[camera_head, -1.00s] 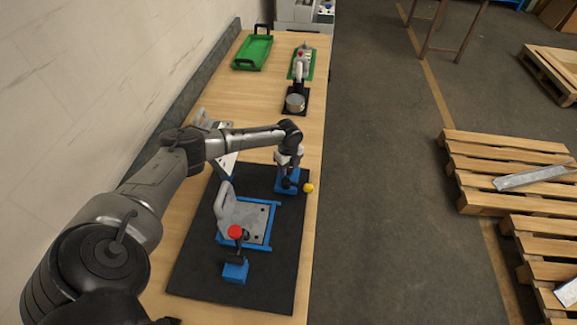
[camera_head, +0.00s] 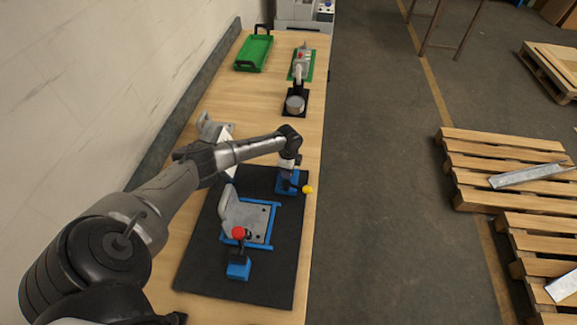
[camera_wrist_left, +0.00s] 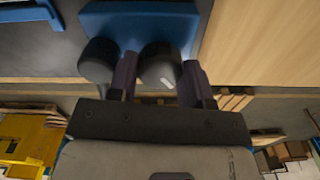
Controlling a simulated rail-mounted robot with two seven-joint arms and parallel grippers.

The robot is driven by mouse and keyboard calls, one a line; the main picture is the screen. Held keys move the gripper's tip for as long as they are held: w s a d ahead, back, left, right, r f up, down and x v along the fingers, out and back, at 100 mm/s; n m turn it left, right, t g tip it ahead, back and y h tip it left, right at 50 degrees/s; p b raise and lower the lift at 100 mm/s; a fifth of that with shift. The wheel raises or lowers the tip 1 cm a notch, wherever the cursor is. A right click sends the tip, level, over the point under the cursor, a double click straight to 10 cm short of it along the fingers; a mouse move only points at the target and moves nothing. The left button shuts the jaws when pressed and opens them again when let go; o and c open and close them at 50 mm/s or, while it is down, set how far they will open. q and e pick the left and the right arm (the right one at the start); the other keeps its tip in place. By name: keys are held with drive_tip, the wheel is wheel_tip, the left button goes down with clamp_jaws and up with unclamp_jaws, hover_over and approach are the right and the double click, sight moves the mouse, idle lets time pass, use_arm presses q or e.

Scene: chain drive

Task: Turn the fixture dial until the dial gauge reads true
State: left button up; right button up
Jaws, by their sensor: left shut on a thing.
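The fixture dial looks to be the black round knob with a white mark (camera_wrist_left: 160,66) in the left wrist view. It stands by a blue base (camera_wrist_left: 135,22), which also shows in the head view (camera_head: 284,188). My left gripper (camera_wrist_left: 160,80) is shut on this knob, one finger on each side. A second black round knob (camera_wrist_left: 98,60) sits just left of the fingers, outside the grip. In the head view my left gripper (camera_head: 287,176) is over the blue base and hides most of the knob. No gauge reading is legible. My right gripper is out of view.
A yellow ball (camera_head: 308,189) is right beside the blue base. A grey bracket on a blue frame (camera_head: 245,216) and a red-topped lever on a blue block (camera_head: 238,271) stand nearer on the black mat (camera_head: 205,275). A green tray (camera_head: 253,53) is far back.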

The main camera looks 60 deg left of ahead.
use_arm(q)
drive_tip(key=shift+r+n, duration=0.1)
drive_tip(key=shift+n, duration=0.4)
drive_tip(key=shift+p, duration=0.3)
drive_tip(key=o, duration=0.9)
drive_tip(key=shift+r, duration=0.1)
wheel_tip(320, 180, up, 8)
drive_tip(key=p, duration=0.7)
drive_tip(key=shift+n, duration=0.3)
